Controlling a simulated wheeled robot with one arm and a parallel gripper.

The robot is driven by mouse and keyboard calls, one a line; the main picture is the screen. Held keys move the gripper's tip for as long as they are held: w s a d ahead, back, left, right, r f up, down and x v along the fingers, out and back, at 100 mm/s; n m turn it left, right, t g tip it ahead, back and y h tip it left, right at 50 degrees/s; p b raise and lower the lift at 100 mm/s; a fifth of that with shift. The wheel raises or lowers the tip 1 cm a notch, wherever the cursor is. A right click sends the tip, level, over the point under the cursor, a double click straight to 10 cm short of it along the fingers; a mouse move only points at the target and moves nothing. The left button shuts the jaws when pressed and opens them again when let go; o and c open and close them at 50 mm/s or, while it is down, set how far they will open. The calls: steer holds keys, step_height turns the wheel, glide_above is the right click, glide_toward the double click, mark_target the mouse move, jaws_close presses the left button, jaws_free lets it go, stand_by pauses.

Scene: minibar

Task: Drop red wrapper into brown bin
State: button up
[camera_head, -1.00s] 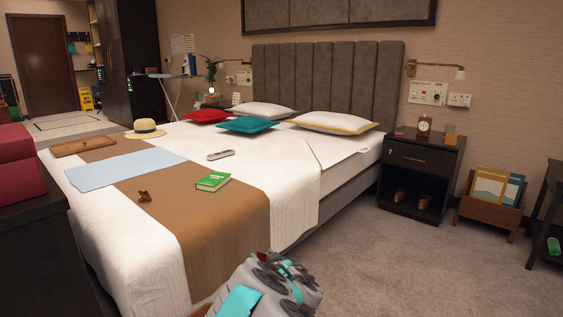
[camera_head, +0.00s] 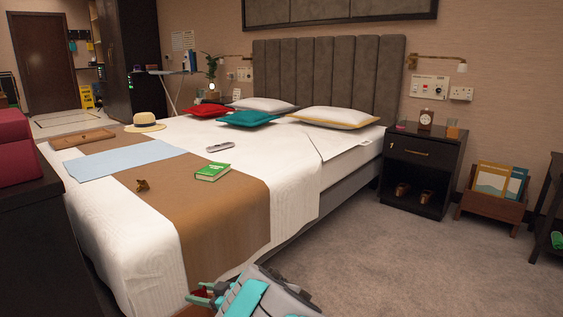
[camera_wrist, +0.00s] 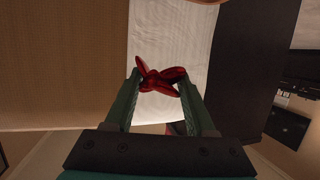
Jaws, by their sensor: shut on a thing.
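A small crumpled red wrapper (camera_wrist: 160,78) is held between the fingertips of my gripper (camera_wrist: 160,90) in the wrist view. The gripper is shut on it, with the wrapper's twisted ends sticking out. In the head view my gripper (camera_head: 204,294) is at the bottom edge, in front of the bed's near side, with a bit of dark red at its fingers.
The bed (camera_head: 285,180) fills the middle, with a green book (camera_head: 213,172), a hat (camera_head: 145,122) and a small brown item (camera_head: 142,185) on it. A nightstand (camera_head: 422,168) and a wooden rack (camera_head: 490,208) with magazines stand at right. Carpet (camera_head: 370,260) is clear.

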steer(key=shift+f+b, duration=1.2)
steer(key=shift+f, duration=0.65)
steer(key=o, duration=1.4)
steer(key=shift+c, duration=0.2)
steer(key=shift+d+r, duration=0.1)
steer(key=p+v, duration=0.1)
steer(key=v, duration=0.6)
steer(key=shift+s+d, duration=0.2)
steer(key=shift+d, duration=0.05)
